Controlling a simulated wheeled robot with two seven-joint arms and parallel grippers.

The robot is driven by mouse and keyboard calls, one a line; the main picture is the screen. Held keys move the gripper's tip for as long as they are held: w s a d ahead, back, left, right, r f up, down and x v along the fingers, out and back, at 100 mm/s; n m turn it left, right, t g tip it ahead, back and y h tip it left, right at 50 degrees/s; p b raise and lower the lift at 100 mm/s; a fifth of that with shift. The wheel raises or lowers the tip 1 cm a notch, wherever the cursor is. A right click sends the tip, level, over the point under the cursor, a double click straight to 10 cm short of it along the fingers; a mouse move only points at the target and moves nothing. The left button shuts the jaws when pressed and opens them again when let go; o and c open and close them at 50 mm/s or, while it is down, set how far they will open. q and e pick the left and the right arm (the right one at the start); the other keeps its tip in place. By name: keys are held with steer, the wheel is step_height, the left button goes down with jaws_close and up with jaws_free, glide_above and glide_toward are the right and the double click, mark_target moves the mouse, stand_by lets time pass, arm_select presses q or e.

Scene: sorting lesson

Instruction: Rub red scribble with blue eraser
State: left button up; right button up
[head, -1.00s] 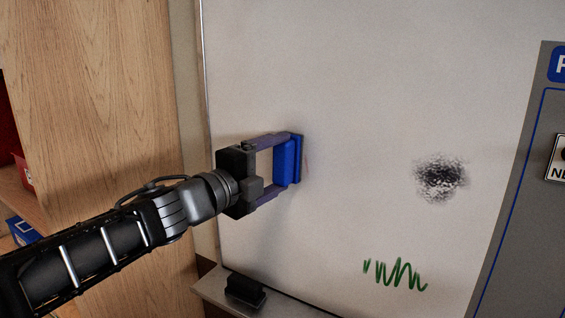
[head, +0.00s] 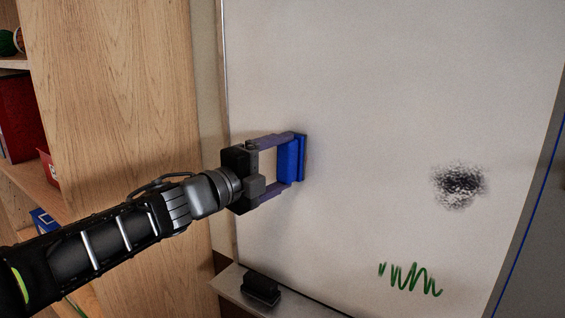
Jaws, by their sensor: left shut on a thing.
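My left gripper (head: 277,168) is shut on the blue eraser (head: 291,158). The eraser is held upright with its flat side against or very close to the whiteboard (head: 380,90); I cannot tell if it touches. No red scribble shows on the visible board; the patch behind the eraser and gripper is hidden. A green scribble (head: 411,279) is at the lower right of the board, and a black smudge (head: 459,186) is above it. My right gripper is not in view.
A dark eraser-like block (head: 261,288) sits on the ledge (head: 232,284) under the board. A wooden cabinet side (head: 120,90) and shelves with a red bin (head: 48,166) and a blue box (head: 45,221) stand at the left. The board's right edge meets a grey panel (head: 545,240).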

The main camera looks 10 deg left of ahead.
arm_select(q)
steer(key=shift+r, duration=0.1)
steer(key=shift+r+p, duration=0.15)
steer(key=shift+p, duration=0.15)
steer(key=shift+d, duration=0.1)
steer(key=shift+s+d+b, duration=0.35)
steer(key=shift+d+b, duration=0.1)
steer(key=shift+d, duration=0.35)
steer(key=shift+s+d, duration=0.3)
steer(key=shift+d, duration=0.45)
steer(key=shift+s+d+b, duration=0.3)
steer(key=shift+d+b, duration=0.15)
steer(key=shift+d, duration=0.35)
steer(key=shift+s+d+b, duration=0.3)
steer(key=shift+d+b, duration=0.1)
steer(key=shift+d, duration=0.35)
